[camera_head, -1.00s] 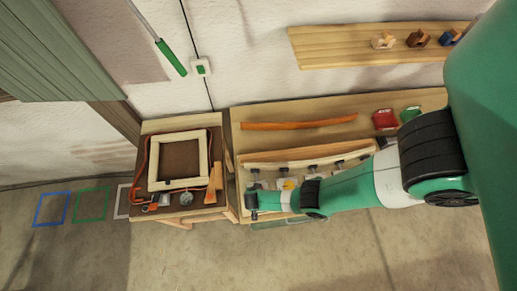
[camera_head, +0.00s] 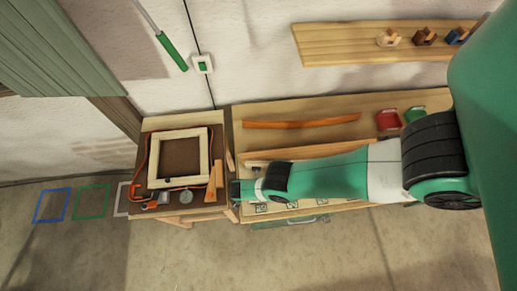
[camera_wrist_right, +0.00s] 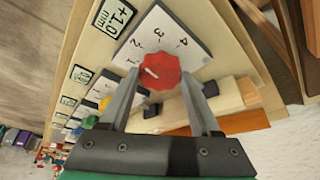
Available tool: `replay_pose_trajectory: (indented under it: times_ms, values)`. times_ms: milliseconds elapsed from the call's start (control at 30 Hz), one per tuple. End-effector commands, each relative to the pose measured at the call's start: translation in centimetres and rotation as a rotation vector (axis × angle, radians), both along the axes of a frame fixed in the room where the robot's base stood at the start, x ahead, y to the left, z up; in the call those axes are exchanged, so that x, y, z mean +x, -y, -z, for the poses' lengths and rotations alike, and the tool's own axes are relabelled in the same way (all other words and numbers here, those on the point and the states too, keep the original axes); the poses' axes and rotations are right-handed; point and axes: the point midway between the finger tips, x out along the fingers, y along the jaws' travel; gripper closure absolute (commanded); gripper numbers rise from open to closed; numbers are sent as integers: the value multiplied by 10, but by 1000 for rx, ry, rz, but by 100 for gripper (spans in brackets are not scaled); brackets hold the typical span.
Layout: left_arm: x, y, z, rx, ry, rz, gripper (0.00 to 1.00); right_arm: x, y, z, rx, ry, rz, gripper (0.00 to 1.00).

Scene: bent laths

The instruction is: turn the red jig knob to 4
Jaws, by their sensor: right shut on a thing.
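The red jig knob (camera_wrist_right: 160,70) is in the middle of the right wrist view, on a white dial plate (camera_wrist_right: 178,32) marked 1 to 4. A white line on the knob points toward the left side, near the 1. My right gripper (camera_wrist_right: 161,84) has one finger on each side of the knob and is shut on it. In the head view my right gripper (camera_head: 236,192) is at the left end of the bench, and the arm hides the knob there. My left gripper is in no view.
The bench (camera_head: 285,110) bears an orange lath (camera_head: 300,122), with red (camera_head: 388,120) and green (camera_head: 413,115) items at its right. A pale square frame (camera_head: 203,155) lies on the small table to the left. Yellow and other knobs line the bench edge beyond the red one.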

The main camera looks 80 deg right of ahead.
Motion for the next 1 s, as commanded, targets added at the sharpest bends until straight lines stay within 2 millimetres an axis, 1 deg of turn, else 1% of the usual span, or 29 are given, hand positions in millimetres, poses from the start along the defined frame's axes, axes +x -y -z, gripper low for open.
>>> replay_pose_trajectory:
  times_ms: [133, 400, 933, 967, 1000]
  values:
    - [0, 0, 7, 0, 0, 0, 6, 2, 0, 1, 1, 0, 78, 92]
    - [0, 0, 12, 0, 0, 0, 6, 1, 1, 0, 2, 3, 181, 92]
    - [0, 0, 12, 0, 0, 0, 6, 1, 1, -1, 1, 2, 205, 92]
    - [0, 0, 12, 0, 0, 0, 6, 1, 1, -1, 1, 2, 204, 33]
    - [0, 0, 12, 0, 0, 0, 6, 1, 1, -1, 1, 2, 204, 26]
